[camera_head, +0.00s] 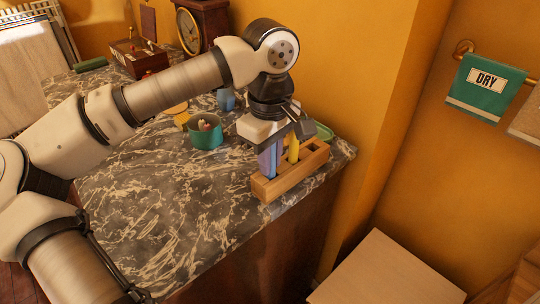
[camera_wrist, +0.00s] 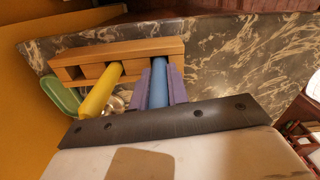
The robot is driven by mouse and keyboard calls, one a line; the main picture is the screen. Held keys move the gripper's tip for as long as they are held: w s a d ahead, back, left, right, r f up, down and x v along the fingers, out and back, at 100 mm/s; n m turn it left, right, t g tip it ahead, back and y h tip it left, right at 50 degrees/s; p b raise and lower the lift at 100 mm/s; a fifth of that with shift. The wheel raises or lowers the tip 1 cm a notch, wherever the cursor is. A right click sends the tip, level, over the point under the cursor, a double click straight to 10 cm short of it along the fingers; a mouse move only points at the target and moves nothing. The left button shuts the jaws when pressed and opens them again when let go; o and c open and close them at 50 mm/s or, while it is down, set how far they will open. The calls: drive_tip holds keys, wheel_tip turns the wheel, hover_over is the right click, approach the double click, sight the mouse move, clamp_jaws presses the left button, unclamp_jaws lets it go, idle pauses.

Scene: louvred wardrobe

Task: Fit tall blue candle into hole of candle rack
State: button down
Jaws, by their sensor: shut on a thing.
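The wooden candle rack (camera_head: 292,182) stands near the right end of the marble counter. It also shows at the top of the wrist view (camera_wrist: 150,46). My gripper (camera_head: 270,164) points down and is shut on the tall blue candle (camera_head: 273,154), with a purple finger on each side. In the wrist view the blue candle (camera_wrist: 159,88) lies between the fingers (camera_wrist: 160,78), its lower end at one end of the rack. I cannot tell how deep it sits in the hole. A yellow candle (camera_head: 293,149) stands in the rack beside it.
A green dish (camera_head: 324,132) lies just behind the rack. A teal pot (camera_head: 206,135) with small things in it stands to the left. A clock (camera_head: 190,28) and a wooden box (camera_head: 145,60) are farther back. The counter's front left is clear.

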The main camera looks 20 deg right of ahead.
drive_tip(key=c, duration=1.4)
unclamp_jaws()
drive_tip(key=shift+f, duration=0.1)
drive_tip(key=shift+o, duration=0.2)
wheel_tip(320, 180, up, 12)
drive_tip(key=shift+r+b, duration=0.2)
drive_tip(key=shift+b, duration=0.15)
